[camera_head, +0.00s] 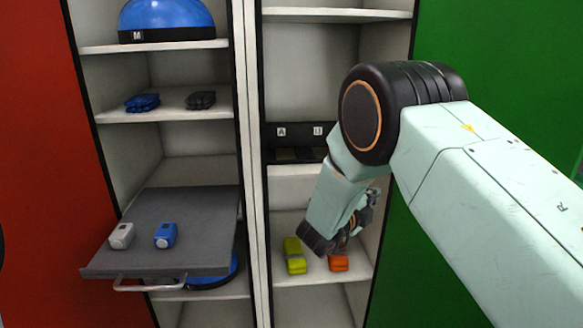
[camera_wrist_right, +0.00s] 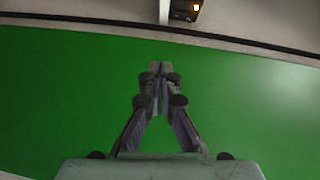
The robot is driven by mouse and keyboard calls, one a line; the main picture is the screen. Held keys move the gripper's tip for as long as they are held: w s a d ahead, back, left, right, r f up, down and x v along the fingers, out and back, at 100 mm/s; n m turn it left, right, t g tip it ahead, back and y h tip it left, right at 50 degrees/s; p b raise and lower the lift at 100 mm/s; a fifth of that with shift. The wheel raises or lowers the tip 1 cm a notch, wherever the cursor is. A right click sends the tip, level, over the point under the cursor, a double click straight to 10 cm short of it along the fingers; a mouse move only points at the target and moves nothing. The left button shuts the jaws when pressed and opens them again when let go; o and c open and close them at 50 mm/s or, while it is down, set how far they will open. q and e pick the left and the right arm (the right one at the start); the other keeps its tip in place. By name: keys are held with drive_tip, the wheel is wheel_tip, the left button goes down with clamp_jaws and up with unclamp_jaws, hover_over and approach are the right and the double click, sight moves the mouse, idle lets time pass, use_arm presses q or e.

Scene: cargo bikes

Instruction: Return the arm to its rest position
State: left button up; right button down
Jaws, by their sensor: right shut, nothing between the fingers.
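My right arm (camera_head: 470,160) comes in from the right in the head view and bends down in front of the right-hand shelves. My right gripper (camera_head: 355,225) is beside the right shelf column, partly hidden behind its own wrist. In the right wrist view the gripper (camera_wrist_right: 160,72) has its fingers together with nothing between them, in front of a green panel (camera_wrist_right: 60,90). My left gripper is in neither view.
A yellow-green item (camera_head: 294,256) and an orange item (camera_head: 338,263) lie on the lower right shelf near my wrist. A grey pull-out tray (camera_head: 185,215) on the left carries a white item (camera_head: 121,236) and a blue item (camera_head: 165,235). Dark gloves (camera_head: 201,100) lie above.

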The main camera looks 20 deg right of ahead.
drive_tip(key=s+a+f+n+y, duration=0.5)
drive_tip(key=f+n, duration=0.4)
drive_tip(key=n, duration=0.1)
drive_tip(key=s+a+f+n+y, duration=0.4)
drive_tip(key=s+f+n+y, duration=0.15)
drive_tip(key=f+n, duration=0.45)
drive_tip(key=s+a+f+n+g+y, duration=0.1)
drive_tip(key=s+a+f+n+g, duration=0.1)
drive_tip(key=s, duration=0.9)
drive_tip(key=s+a+f+n+g+y, duration=0.1)
drive_tip(key=s+a+f+n+g, duration=0.2)
drive_tip(key=s, duration=0.8)
drive_tip(key=s+a+f+n+g+y, duration=0.2)
drive_tip(key=s+f+n+g, duration=0.1)
drive_tip(key=s, duration=0.8)
drive_tip(key=shift+a+f+g, duration=0.15)
drive_tip(key=shift+f+g, duration=0.3)
drive_tip(key=shift+g, duration=0.05)
